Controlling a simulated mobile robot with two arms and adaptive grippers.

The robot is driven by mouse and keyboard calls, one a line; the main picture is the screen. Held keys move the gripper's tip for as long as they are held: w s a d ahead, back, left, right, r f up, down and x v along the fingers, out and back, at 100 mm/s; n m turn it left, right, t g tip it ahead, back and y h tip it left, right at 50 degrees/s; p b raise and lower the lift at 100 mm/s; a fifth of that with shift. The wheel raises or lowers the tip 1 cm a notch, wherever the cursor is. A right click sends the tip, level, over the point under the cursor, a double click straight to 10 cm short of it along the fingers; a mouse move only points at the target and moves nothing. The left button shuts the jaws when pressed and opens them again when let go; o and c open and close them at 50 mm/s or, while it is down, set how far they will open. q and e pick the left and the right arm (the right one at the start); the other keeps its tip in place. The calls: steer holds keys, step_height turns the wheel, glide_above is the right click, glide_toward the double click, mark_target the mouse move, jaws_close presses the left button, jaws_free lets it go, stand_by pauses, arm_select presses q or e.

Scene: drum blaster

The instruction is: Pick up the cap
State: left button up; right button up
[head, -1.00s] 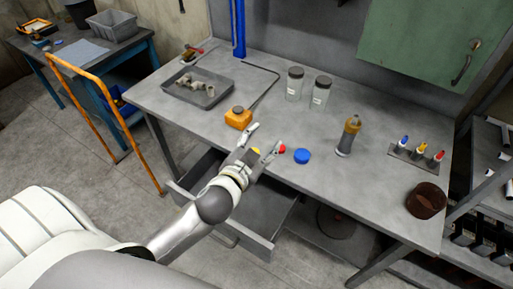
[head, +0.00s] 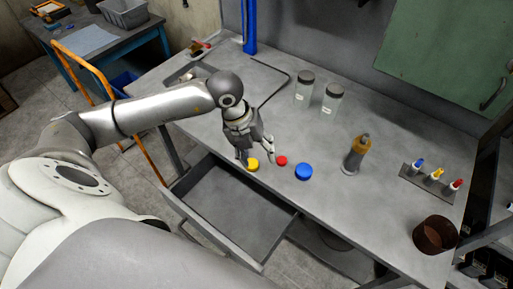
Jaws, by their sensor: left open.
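My right gripper is not in view.
Two glass jars (head: 331,98) stand behind the caps. An amber-topped bottle (head: 355,154), a rack of coloured-tip tubes (head: 430,184) and a brown round container (head: 435,235) are to the right. An open drawer (head: 225,205) juts out below the bench front.

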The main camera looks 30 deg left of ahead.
arm_select(q)
steer(key=y, duration=0.2)
glide_toward(250, 163)
step_height(250, 163, down, 3)
steer(key=shift+w+d+r+n+p, duration=0.1)
steer(key=shift+w+d+n+p, duration=0.1)
steer(key=shift+n+p, duration=0.25)
steer(key=shift+w+f+p, duration=0.2)
steer(key=shift+f+p, duration=0.3)
steer(key=shift+f, duration=0.95)
steer(key=shift+w+f+p, duration=0.25)
steer(key=shift+f+p, duration=0.25)
steer(key=shift+f, duration=1)
steer(key=c, duration=0.6)
